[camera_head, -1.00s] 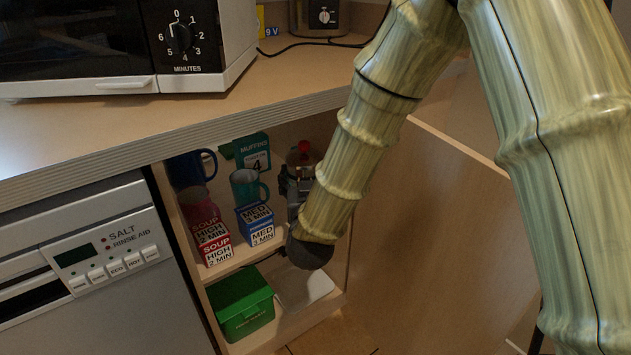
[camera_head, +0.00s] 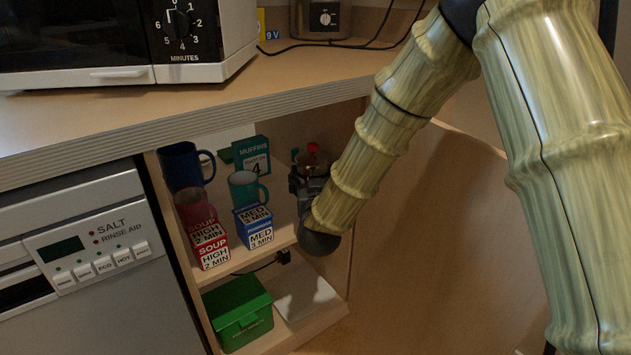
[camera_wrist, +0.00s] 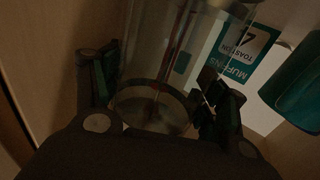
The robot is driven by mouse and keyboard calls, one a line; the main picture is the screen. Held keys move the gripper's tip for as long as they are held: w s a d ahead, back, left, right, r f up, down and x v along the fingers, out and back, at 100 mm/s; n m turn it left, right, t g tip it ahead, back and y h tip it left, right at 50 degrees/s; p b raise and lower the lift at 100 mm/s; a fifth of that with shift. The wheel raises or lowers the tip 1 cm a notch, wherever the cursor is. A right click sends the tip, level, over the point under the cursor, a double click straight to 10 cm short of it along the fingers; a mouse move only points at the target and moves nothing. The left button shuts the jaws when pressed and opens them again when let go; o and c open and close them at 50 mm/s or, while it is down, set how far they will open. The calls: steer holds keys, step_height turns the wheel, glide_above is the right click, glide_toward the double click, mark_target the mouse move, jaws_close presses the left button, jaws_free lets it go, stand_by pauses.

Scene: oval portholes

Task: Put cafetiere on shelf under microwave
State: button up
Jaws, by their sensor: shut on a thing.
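The cafetiere (camera_wrist: 160,80) is a clear glass cylinder with a central rod, seen between the fingers in the wrist view. In the head view its red-knobbed top (camera_head: 312,150) shows above my gripper (camera_head: 308,190), at the right end of the upper shelf (camera_head: 262,250) inside the cupboard under the microwave (camera_head: 110,40). My gripper is shut around the cafetiere. Most of the cafetiere's body is hidden behind my gripper and arm in the head view. I cannot tell whether its base touches the shelf.
A green box (camera_head: 238,312) and a white flat item (camera_head: 303,293) lie below. The cupboard side is close right.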

stand_by(0.3)
steer(key=o, duration=1.5)
steer(key=shift+r, duration=0.2)
steer(key=s+p, duration=0.4)
steer(key=s, duration=0.8)
steer(key=shift+d, duration=0.35)
